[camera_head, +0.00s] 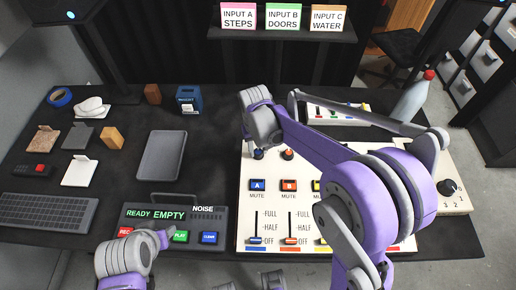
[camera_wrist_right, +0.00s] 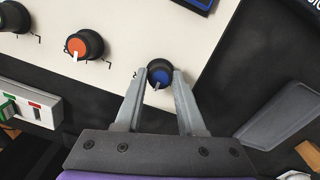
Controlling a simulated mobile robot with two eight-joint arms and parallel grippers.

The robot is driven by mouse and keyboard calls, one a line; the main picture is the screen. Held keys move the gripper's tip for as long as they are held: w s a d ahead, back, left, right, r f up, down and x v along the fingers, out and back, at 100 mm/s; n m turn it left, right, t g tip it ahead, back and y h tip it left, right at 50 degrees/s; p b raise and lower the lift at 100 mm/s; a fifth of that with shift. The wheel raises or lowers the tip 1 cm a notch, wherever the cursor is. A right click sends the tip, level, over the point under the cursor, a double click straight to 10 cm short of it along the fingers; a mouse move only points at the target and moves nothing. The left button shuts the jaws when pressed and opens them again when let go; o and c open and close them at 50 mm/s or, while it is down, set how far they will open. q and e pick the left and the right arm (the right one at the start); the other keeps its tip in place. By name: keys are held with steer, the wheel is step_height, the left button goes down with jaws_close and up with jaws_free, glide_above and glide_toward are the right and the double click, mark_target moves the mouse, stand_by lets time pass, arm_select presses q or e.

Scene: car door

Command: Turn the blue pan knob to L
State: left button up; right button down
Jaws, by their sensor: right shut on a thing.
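The blue pan knob (camera_wrist_right: 160,76) is a dark round knob with a blue cap and a white pointer. In the right wrist view its pointer aims down and slightly left, toward my gripper's base. My right gripper (camera_wrist_right: 159,84) is shut on the knob, one finger on each side. In the head view the blue knob (camera_head: 258,154) shows at the upper left of the white mixer panel (camera_head: 245,205), partly hidden by my right wrist. The letters beside it are mostly covered or too small to read. My left arm's end (camera_head: 130,255) is low at the left; its fingers are unclear.
An orange knob (camera_wrist_right: 86,45) sits beside the blue one. Blue mute button A (camera_head: 258,186) and sliders lie below on the panel. A READY EMPTY console (camera_head: 170,213), a grey tablet (camera_head: 162,155) and a keyboard (camera_head: 45,212) lie to the left. A bottle (camera_head: 411,100) stands at the back right.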

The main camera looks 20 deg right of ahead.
mark_target(254, 160)
steer(key=n+b, duration=0.1)
steer(key=n, duration=0.5)
steer(key=shift+a+h+b, duration=0.1)
steer(key=shift+h+b, duration=0.2)
steer(key=shift+h, duration=0.1)
steer(key=n, duration=0.2)
steer(key=n+b, duration=0.1)
steer(key=n, duration=0.2)
steer(key=shift+t+h, duration=0.3)
steer(key=shift+t, duration=0.1)
steer(key=shift+n, duration=0.3)
steer(key=c, duration=0.5)
jaws_free()
step_height(254, 160, up, 11)
steer(key=a, duration=0.1)
steer(key=shift+s+a+f+p, duration=0.15)
steer(key=shift+s+a+p, duration=0.2)
steer(key=shift+s+p, duration=0.1)
